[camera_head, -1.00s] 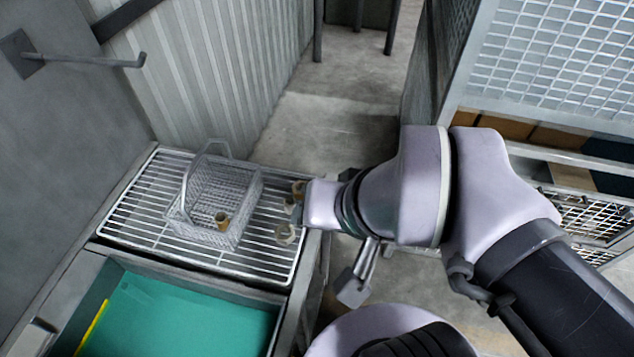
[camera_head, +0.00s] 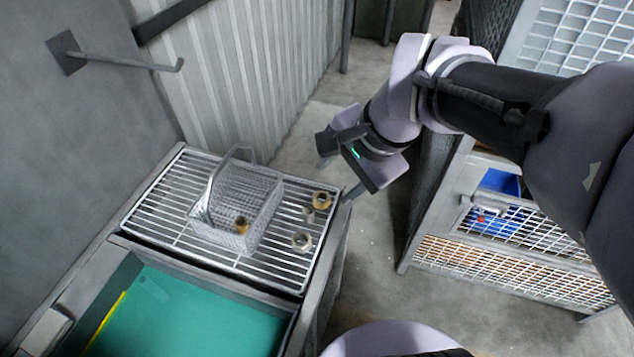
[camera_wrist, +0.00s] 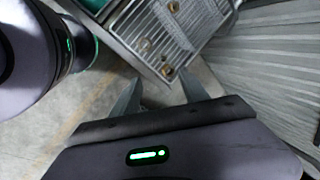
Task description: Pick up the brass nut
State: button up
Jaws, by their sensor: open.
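A brass-coloured nut-like piece (camera_head: 321,200) lies at the right edge of the wire rack (camera_head: 150,222). A smaller piece (camera_head: 308,214) lies close beside it, and a paler ring-shaped piece (camera_head: 301,240) lies nearer the front. Another brass-coloured piece (camera_head: 241,225) is in the wire basket (camera_head: 262,205). They are too small to tell surely which is the nut. My gripper (camera_head: 338,176) is open and empty, above and beyond the rack's right edge. In the wrist view, the nearest brass-coloured piece (camera_wrist: 166,70) shows between my open fingers (camera_wrist: 159,77), apart from them.
The basket's raised handle (camera_head: 212,180) stands on the rack. A basin with a green bottom (camera_head: 190,315) lies in front. A metal hook (camera_head: 125,62) juts from the left wall. A mesh cage (camera_head: 540,240) stands at right. Open floor (camera_head: 375,260) lies between rack and cage.

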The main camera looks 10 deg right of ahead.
jog(key=w+d+f+m+g, duration=0.1)
jog(key=w+d+f+m, duration=0.2)
jog(key=w+m, duration=0.25)
jog(key=m+g+y, duration=0.1)
jog(key=m, duration=0.5)
send_near(322, 197)
jog(key=b+x, duration=0.1)
jog(key=b, duration=0.1)
jog(key=b+x, duration=0.2)
jog(key=shift+w+d+f+b, duration=0.1)
jog(key=shift+d+f+b, duration=0.15)
jog(key=shift+d+b, duration=0.1)
jog(key=b+x, duration=0.1)
jog(key=x, duration=0.2)
jog(key=b+x, duration=0.2)
jog(key=shift+a+f, duration=0.25)
jog(key=shift+a, duration=0.25)
jog(key=shift+r, duration=0.2)
grip_shut()
jog(key=shift+r, duration=0.15)
